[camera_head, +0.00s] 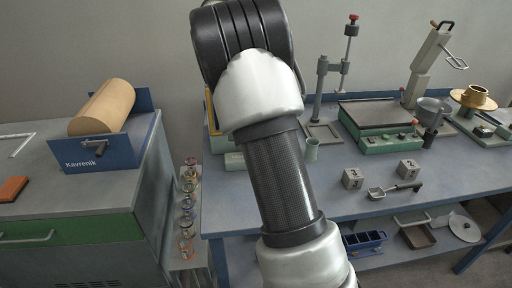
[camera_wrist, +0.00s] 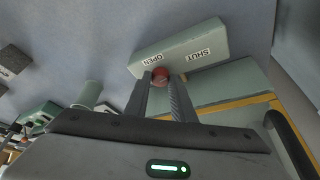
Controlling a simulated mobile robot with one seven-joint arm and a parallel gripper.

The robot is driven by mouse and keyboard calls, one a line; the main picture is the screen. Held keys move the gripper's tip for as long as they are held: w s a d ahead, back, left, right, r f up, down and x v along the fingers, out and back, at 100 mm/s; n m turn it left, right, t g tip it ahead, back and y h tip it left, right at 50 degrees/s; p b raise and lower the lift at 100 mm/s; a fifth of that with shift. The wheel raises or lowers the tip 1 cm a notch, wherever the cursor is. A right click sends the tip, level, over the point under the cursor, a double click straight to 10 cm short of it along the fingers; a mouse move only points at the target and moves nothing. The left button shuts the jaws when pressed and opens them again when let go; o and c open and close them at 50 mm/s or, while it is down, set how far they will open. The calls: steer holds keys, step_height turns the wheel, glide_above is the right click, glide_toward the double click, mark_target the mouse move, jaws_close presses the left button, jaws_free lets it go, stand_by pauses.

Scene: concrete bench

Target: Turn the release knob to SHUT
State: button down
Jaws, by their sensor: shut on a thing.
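The box carries an OPEN label (camera_wrist: 152,59) on the left and a SHUT label (camera_wrist: 196,55) on the right in the wrist view, both upside down. My gripper (camera_wrist: 162,80) is shut on the knob, with one finger on each side. The fingers hide part of the knob, and I cannot tell its exact setting. In the head view my arm hides the gripper and the knob; a piece of pale green housing (camera_head: 234,161) shows beside the arm.
A yellow-edged panel (camera_wrist: 235,101) lies close to the right finger. In the head view, two numbered blocks (camera_head: 353,179), a scoop (camera_head: 392,190) and a green-based scale (camera_head: 385,130) stand right of my arm. Several jars (camera_head: 187,205) stand in the gap between benches.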

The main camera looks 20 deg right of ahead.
steer(key=shift+w+a+m+g, duration=0.1)
steer(key=shift+m+g, duration=0.2)
steer(key=shift+m, duration=0.7)
steer(key=shift+f, duration=0.1)
steer(key=c, duration=1.5)
jaws_free()
steer(key=p+v, duration=0.3)
steer(key=v, duration=1.4)
steer(key=shift+a, duration=0.3)
